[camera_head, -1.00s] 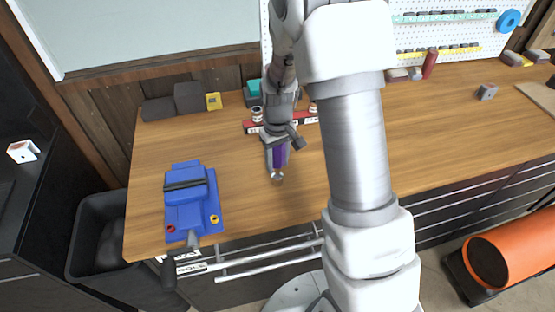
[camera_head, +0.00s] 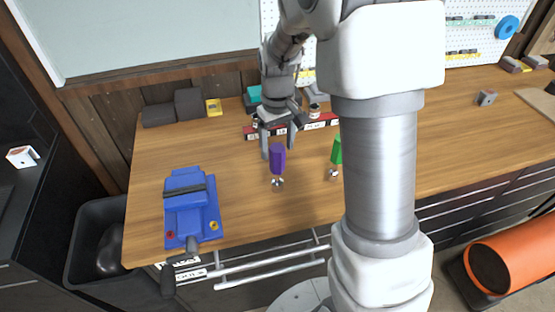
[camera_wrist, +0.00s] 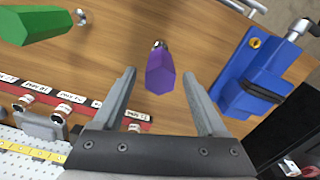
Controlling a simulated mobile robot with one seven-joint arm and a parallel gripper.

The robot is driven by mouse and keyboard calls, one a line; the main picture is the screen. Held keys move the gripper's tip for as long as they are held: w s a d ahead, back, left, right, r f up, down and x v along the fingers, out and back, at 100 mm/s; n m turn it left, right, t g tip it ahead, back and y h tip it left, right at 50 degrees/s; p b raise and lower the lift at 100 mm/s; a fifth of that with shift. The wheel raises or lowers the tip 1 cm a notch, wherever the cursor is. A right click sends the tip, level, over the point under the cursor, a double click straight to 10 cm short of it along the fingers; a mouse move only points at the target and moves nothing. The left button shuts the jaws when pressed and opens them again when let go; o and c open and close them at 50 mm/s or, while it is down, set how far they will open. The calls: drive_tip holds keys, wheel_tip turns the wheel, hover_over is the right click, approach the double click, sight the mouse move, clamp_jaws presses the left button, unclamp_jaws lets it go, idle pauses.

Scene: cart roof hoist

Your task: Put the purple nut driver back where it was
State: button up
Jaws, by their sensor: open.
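In the wrist view the purple handle (camera_wrist: 160,74) shows just beyond the gap between my two open fingers (camera_wrist: 158,82). The red labelled rail (camera_head: 292,130) lies behind my gripper, partly hidden by it.
A blue vise (camera_head: 190,208) sits at the bench's front left. Dark boxes (camera_head: 188,98) and a yellow box (camera_head: 213,107) stand at the back. The wood between vise and purple driver is clear. A pegboard (camera_head: 470,38) is behind.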

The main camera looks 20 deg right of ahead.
wheel_tip(320, 180, up, 4)
drive_tip(key=shift+r, duration=0.15)
drive_tip(key=s+r+m+t, duration=0.1)
drive_tip(key=s+r+t, duration=0.1)
drive_tip(key=s+r, duration=0.4)
drive_tip(key=s+r+m+t, duration=0.2)
drive_tip(key=s+r, duration=0.4)
drive_tip(key=s, duration=0.8)
drive_tip(key=shift+s+r+t, duration=0.2)
drive_tip(key=shift+r+t, duration=0.1)
drive_tip(key=shift+t, duration=0.5)
drive_tip(key=shift+f+b, duration=0.75)
drive_tip(key=shift+b, duration=0.05)
